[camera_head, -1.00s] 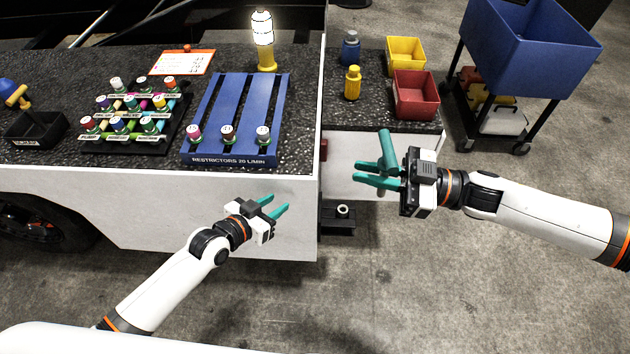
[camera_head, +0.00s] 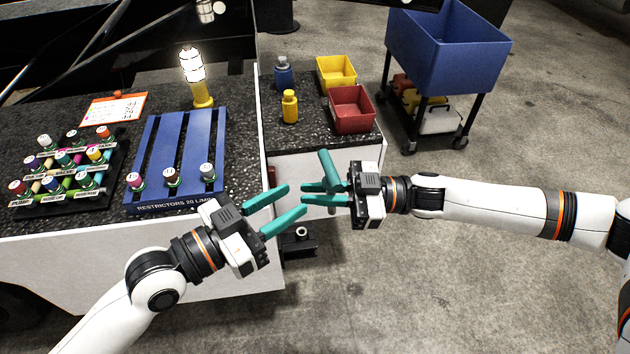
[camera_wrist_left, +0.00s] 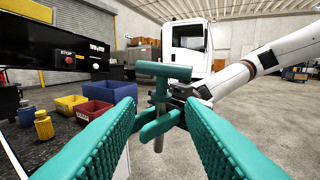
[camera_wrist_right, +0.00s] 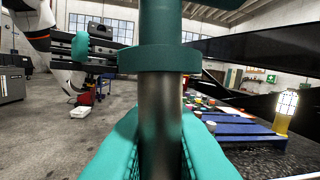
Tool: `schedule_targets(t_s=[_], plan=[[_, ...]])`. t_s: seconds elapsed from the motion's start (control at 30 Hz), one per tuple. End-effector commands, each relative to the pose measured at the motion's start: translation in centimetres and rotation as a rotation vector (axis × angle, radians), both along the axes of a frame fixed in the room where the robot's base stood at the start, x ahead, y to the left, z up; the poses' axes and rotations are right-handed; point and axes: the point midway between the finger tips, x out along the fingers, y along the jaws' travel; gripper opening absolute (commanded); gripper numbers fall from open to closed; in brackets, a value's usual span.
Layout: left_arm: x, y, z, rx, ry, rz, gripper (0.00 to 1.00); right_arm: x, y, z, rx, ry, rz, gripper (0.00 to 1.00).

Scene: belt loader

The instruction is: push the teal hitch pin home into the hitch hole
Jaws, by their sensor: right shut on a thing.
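The teal hitch pin (camera_head: 329,170) has a T-shaped handle and a grey metal shaft. My right gripper (camera_head: 306,193) is shut on it, and the pin stands roughly upright, above and right of the hitch. In the right wrist view its collar (camera_wrist_right: 160,60) and shaft (camera_wrist_right: 160,115) fill the middle. My left gripper (camera_head: 297,199) is open and empty, its fingers pointing at the pin. The left wrist view shows the pin's handle (camera_wrist_left: 163,71) beyond and between the open fingers. The dark hitch (camera_head: 298,247) with its round light-rimmed hole (camera_head: 302,234) sits low on the vehicle's side.
A blue restrictor rack (camera_head: 178,160), a lit lamp (camera_head: 194,75) and a rack of coloured fittings (camera_head: 65,172) stand on the dark deck. Yellow (camera_head: 337,73) and red (camera_head: 351,109) bins are behind the grippers. A blue cart (camera_head: 450,50) stands at back right. Floor at front right is clear.

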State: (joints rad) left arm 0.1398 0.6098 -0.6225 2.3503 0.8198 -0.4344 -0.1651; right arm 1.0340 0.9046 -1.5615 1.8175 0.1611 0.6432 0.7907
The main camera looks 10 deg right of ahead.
Motion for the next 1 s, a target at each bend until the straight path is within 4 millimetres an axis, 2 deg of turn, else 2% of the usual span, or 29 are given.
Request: schedule_targets(t_s=[0.2, 0.43, 0.6, 0.9, 0.93, 1.0], plan=[[2.3, -3.8, 0.1, -0.006, 0.001, 0.000, 0.35, 0.0, 0.0, 0.1, 0.001, 0.000, 0.000, 0.00], [4.1, -6.7, 0.0, -0.003, 0.001, 0.001, 0.35, 0.0, 0.0, 0.1, 0.001, 0.000, 0.000, 0.00], [4.7, -7.7, 0.0, -0.001, 0.001, 0.001, 0.35, 0.0, 0.0, 0.1, 0.001, 0.000, 0.000, 0.00], [4.8, -7.9, 0.0, 0.001, 0.001, 0.001, 0.35, 0.0, 0.0, 0.1, 0.001, -0.001, 0.000, 0.00], [4.8, -7.9, 0.0, 0.001, 0.001, 0.001, 0.34, 0.0, 0.0, 0.1, 0.001, -0.001, 0.000, 0.00], [4.8, -7.8, 0.0, 0.001, 0.001, 0.001, 0.22, 0.0, 0.0, 0.1, 0.001, 0.000, 0.001, 0.00]])
